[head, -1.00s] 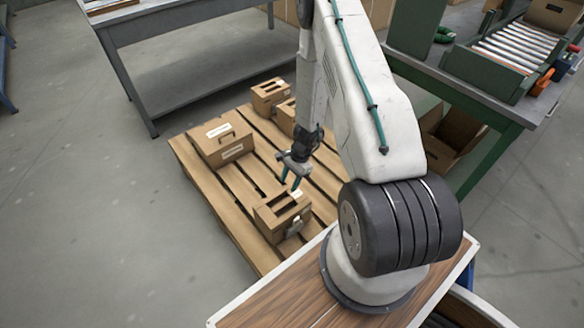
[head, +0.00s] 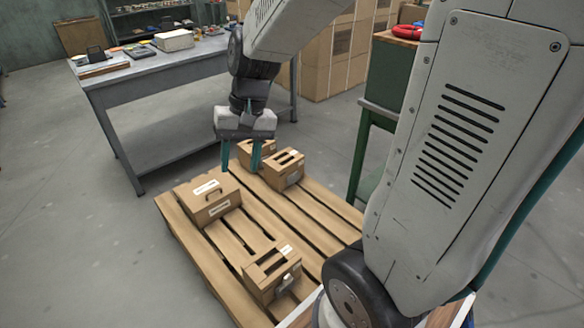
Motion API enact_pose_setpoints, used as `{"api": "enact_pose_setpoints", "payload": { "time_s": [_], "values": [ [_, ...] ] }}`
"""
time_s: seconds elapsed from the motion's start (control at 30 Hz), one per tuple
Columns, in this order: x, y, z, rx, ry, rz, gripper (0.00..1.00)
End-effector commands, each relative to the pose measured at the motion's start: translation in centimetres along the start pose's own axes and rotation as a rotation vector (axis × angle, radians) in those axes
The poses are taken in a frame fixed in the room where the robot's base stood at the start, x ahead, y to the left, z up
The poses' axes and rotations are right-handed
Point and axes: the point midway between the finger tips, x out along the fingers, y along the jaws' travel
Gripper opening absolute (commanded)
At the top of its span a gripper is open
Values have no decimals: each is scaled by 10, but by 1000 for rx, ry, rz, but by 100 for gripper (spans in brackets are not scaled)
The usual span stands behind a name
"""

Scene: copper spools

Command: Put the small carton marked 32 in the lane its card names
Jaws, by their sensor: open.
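Several small brown cartons stand on a wooden pallet (head: 223,238) in the head view. One carton (head: 271,275) is at the near edge, with slots in its top and a pale label. Two more cartons, a middle one (head: 284,171) and a far one (head: 254,153), stand at the back. The number 32 cannot be read on any of them. My gripper (head: 240,168) is open and empty, pointing down above the back of the pallet, its fingers partly in front of the far carton. No lane or card is recognisable.
A grey workbench (head: 150,75) with papers and a pale box (head: 174,40) stands behind the pallet. Large stacked cartons (head: 325,60) and a green stand (head: 394,75) are at the back right. Grey floor is clear at the left.

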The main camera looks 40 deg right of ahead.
Motion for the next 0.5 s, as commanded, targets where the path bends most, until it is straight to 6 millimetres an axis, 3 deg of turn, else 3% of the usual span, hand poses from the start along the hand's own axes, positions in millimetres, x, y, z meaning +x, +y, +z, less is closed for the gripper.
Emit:
{"api": "enact_pose_setpoints", "payload": {
  "time_s": [0.1, 0.3, 0.5],
  "values": [
    [-30, 0, 45, -122, 38, 51, 45],
    [-60, 16, 110, -286, 94, 150, 45],
    [-72, 34, 148, -376, 133, 221, 45]
  ]
}}
